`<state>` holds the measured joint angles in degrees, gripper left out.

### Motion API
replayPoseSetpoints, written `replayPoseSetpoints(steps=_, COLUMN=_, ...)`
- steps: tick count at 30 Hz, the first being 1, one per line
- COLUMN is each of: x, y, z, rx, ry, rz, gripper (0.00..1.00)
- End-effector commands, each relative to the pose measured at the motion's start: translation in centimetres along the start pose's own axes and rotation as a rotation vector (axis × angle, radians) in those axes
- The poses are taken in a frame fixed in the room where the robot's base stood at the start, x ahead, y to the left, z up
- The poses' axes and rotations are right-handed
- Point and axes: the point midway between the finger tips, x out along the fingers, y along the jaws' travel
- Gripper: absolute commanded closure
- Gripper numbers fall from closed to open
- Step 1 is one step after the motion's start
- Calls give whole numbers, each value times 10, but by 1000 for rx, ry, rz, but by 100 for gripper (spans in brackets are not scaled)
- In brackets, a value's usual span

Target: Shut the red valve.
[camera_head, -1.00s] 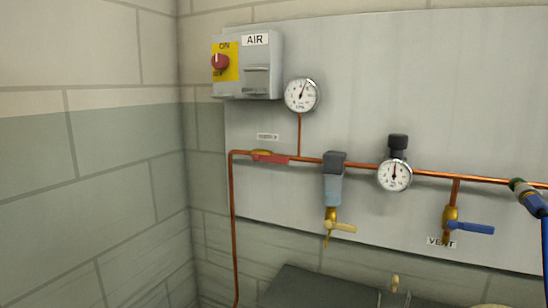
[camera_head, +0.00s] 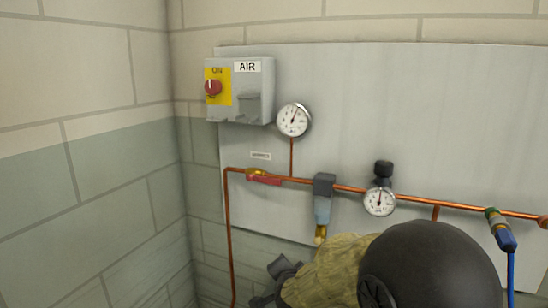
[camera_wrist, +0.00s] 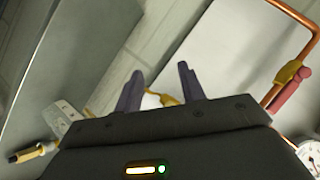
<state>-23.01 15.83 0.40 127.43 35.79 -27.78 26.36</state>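The red valve (camera_head: 264,180) sits on the copper pipe at the left of the grey panel. It has a brass body, and its red lever lies along the pipe. In the wrist view the red lever (camera_wrist: 290,92) is at the right edge, beside the brass body. My gripper (camera_head: 282,272) is low in the head view, below the valve and apart from it. In the wrist view my gripper (camera_wrist: 160,82) has its two dark fingers spread. A small white and yellow thing shows between them, and I cannot tell its distance.
A grey AIR switch box (camera_head: 240,90) with a red knob and a round gauge (camera_head: 294,119) are above the pipe. A filter (camera_head: 323,198) and a second gauge (camera_head: 379,201) are to the right. My arm covers the lower middle. A blue hose fitting (camera_head: 502,232) is at far right.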

Motion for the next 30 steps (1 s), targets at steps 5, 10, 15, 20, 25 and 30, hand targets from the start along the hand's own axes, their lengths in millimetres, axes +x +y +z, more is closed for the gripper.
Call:
replayPoseSetpoints(steps=5, x=-15, y=-104, z=-24, rx=297, ry=213, rz=-137, gripper=60)
replayPoseSetpoints(steps=10, x=-43, y=-168, z=-31, rx=571, ry=412, rz=-247, gripper=60)
replayPoseSetpoints(steps=15, x=-68, y=-194, z=-28, rx=744, ry=552, rz=-312, gripper=60)
replayPoseSetpoints(steps=20, x=-75, y=-196, z=-25, rx=788, ry=591, rz=-329, gripper=60)
replayPoseSetpoints(steps=25, x=-74, y=-195, z=-24, rx=786, ry=590, rz=-329, gripper=60)
replayPoseSetpoints(steps=30, x=-72, y=-195, z=-27, rx=785, ry=591, rz=-328, gripper=60)
